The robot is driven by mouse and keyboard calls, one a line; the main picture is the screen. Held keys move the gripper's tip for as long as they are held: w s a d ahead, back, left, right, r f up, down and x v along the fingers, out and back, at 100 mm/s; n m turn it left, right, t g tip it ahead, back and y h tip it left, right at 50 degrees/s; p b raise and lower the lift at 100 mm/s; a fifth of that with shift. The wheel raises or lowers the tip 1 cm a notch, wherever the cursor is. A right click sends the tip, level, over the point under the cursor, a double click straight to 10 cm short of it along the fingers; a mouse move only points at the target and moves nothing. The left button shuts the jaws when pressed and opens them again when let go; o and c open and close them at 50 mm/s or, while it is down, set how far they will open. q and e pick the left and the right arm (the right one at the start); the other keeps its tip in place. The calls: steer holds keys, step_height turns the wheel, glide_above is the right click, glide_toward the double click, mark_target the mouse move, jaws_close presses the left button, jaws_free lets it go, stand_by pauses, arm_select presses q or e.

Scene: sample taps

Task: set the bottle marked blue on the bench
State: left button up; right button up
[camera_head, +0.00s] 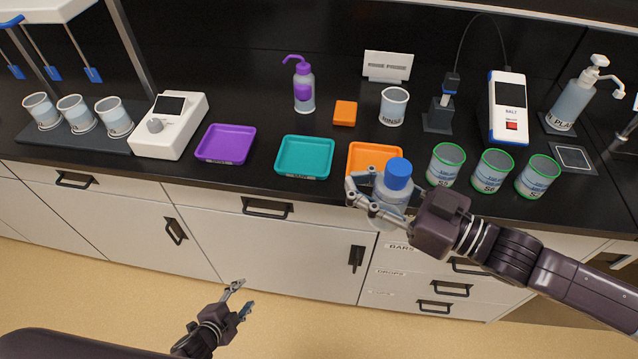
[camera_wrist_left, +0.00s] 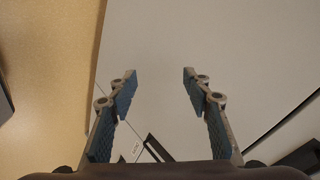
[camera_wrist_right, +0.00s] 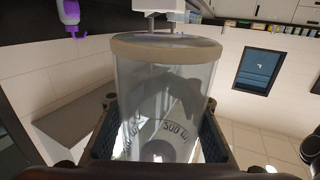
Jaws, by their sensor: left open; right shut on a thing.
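The blue-capped bottle (camera_head: 394,190) is clear and roughly upright. My right gripper (camera_head: 374,196) is shut around its body. It overlaps the front edge of the black bench (camera_head: 262,125), before the orange tray; its height is hard to tell.
Purple (camera_head: 226,143), teal (camera_head: 304,156) and orange (camera_head: 375,157) trays line the bench front. Green-rimmed beakers (camera_head: 492,172) stand right of the bottle. A rinse beaker (camera_head: 393,106), orange block (camera_head: 344,113) and purple wash bottle (camera_head: 303,88) stand behind.

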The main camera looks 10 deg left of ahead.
arm_select(q)
steer(key=w+d+r+m+t+h, duration=0.1)
steer(key=w+d+r+m+h, duration=0.1)
steer(key=w+r+m, duration=0.35)
steer(key=w+d+r+m+t+h, duration=0.1)
steer(key=w+d+r+m, duration=0.15)
steer(key=r, duration=0.55)
steer(key=m+g+h, duration=0.4)
steer(key=m+h, duration=0.8)
steer(key=m, duration=1.5)
glide_toward(387, 170)
steer(key=x, duration=1.1)
steer(key=shift+w+d, duration=0.15)
steer(key=shift+d, duration=0.25)
steer(key=shift+c, duration=0.3)
